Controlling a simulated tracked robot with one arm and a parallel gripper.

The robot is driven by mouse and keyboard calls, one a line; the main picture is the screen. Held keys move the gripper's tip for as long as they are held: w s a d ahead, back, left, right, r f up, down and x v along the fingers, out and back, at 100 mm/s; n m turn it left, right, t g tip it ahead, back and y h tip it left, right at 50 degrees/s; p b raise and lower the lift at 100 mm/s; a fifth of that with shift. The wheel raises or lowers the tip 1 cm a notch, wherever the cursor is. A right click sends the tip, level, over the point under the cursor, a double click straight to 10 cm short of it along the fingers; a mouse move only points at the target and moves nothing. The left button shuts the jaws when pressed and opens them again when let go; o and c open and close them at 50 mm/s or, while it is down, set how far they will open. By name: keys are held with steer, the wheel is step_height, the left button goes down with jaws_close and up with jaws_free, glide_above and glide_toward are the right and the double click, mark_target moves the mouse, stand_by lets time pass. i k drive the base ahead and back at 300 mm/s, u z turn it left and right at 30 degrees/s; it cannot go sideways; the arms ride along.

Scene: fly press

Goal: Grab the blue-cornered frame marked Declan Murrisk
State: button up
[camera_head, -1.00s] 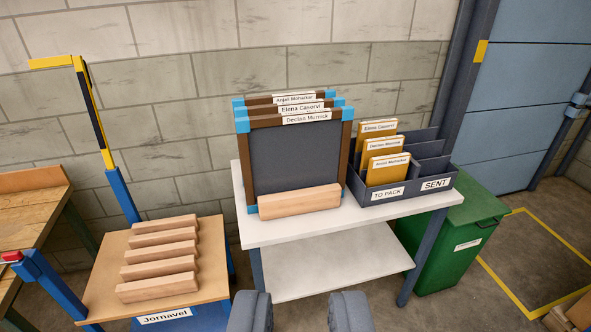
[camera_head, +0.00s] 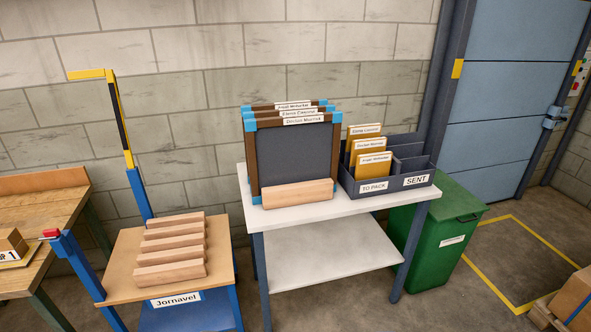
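The frame marked Declan Murrisk (camera_head: 294,155) stands upright at the front of a row of three on the white table (camera_head: 350,208). It has brown sides, blue corners, a dark panel and a white name label on its top edge. A wooden block (camera_head: 297,194) lies in front of its lower edge and hides part of it. Behind it stand the frames marked Elena Casorvi (camera_head: 299,112) and, at the back, Anjali Moharkar (camera_head: 292,105), both mostly hidden. My gripper is not in view.
A dark box (camera_head: 388,182) labelled TO PACK and SENT holds three tan cards right of the frames. A trolley labelled Jornavel (camera_head: 133,262) carries several wooden bars at left. A green bin (camera_head: 440,232) stands right of the table. Floor in front is clear.

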mark_target(282, 150)
steer(key=u, duration=0.45)
steer(key=i, duration=0.85)
steer(key=u, duration=0.5)
steer(key=i, duration=1.3)
steer(key=z, duration=0.95)
steer(key=i, duration=0.85)
steer(key=z, duration=0.7)
